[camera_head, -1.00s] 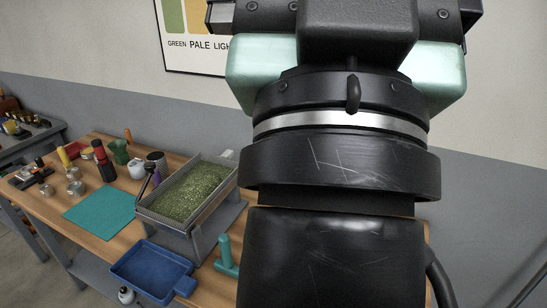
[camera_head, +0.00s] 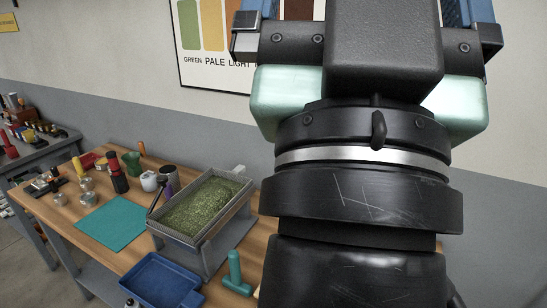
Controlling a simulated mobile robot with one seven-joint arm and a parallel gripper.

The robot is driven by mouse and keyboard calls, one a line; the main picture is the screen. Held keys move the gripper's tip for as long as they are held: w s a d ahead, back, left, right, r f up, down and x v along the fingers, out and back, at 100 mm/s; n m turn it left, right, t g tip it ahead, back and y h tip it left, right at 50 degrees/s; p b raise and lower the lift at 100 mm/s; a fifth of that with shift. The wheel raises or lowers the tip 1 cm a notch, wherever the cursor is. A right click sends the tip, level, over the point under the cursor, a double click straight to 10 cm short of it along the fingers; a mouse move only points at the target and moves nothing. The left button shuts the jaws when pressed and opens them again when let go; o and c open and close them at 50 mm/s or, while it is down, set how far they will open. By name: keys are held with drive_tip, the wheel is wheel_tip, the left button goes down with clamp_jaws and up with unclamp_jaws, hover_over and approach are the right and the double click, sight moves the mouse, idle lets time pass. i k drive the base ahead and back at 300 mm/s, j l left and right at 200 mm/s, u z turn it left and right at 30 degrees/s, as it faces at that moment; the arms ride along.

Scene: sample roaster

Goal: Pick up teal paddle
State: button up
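The teal paddle (camera_head: 235,272) is a small teal piece with an upright handle on a wider foot. It rests on the wooden workbench (camera_head: 215,289) close to the front edge, left of my arm. My gripper (camera_head: 367,22) is raised at the top of the view, up and to the right of the paddle and well apart from it. Its two finger carriers stand wide apart with blue parts on them; the fingertips are cut off by the top edge. I see nothing held, though the gripper body hides part of the gap.
A metal tray of green beans (camera_head: 207,204) on a grey stand is behind and left of the paddle. A blue scoop-like tray (camera_head: 162,281) lies to its left. A teal mat (camera_head: 112,223), jars and bottles fill the left bench. My arm hides the right side.

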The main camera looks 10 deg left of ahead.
sight(234, 281)
drive_tip(key=i+j, duration=0.1)
drive_tip(key=i, duration=0.25)
drive_tip(key=i+j, duration=0.15)
drive_tip(key=i, duration=0.25)
drive_tip(key=i+u, duration=0.15)
drive_tip(key=u, duration=0.2)
drive_tip(key=i+u, duration=0.15)
drive_tip(key=u, duration=0.25)
drive_tip(key=i+u, duration=0.15)
drive_tip(key=u, duration=0.2)
